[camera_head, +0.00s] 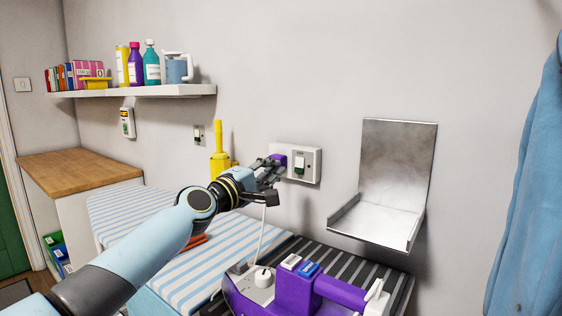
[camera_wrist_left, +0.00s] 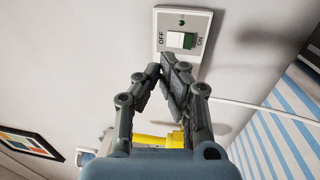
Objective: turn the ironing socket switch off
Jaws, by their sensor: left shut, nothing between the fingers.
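The white socket plate (camera_head: 310,165) is on the back wall, right of centre. Its rocker switch (camera_head: 300,162) is white with green at the lower end. In the left wrist view the rocker switch (camera_wrist_left: 182,40) sits between the words OFF and ON, with green at the ON end. My left gripper (camera_head: 275,166) is in front of the plate's left part, beside a purple piece (camera_head: 280,159). In the left wrist view my left gripper (camera_wrist_left: 162,70) is shut and empty, its fingertips just below the rocker. I cannot tell whether they touch the plate. My right gripper is not in view.
A metal wall bracket (camera_head: 396,165) is right of the plate. Below are a striped ironing surface (camera_head: 130,215) and a purple appliance (camera_head: 320,292) with a white cable (camera_head: 262,235). A blue cloth (camera_head: 530,190) hangs at right.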

